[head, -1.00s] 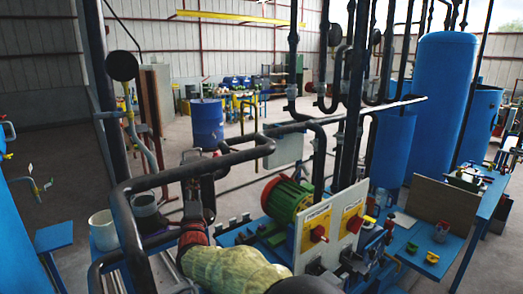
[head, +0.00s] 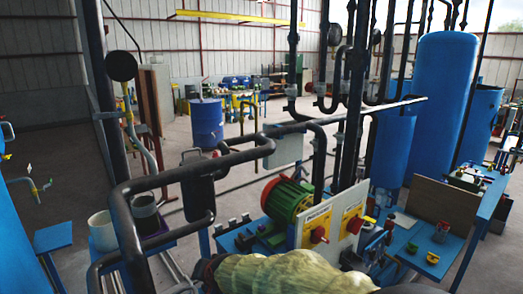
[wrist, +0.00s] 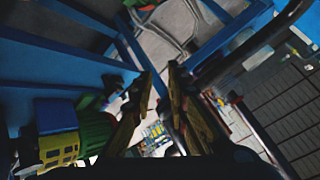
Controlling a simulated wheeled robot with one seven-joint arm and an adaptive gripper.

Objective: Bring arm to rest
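My gripper (wrist: 160,72) shows in the wrist view with its two dark, brownish fingers apart and a gap between the tips. I see nothing held in the gap. Blue beams and a strip of floor lie beyond the fingers. In the head view my arm, in a pale yellow-green sleeve (head: 285,274), lies low across the bottom edge. The gripper itself cannot be seen in the head view.
A thick dark pipe loop (head: 120,215) and a dark grey cylinder (head: 197,188) stand left of my arm. A green motor with a red end (head: 287,200) and a white switch panel (head: 316,228) are just behind the arm. A blue bench (head: 425,247) is at right.

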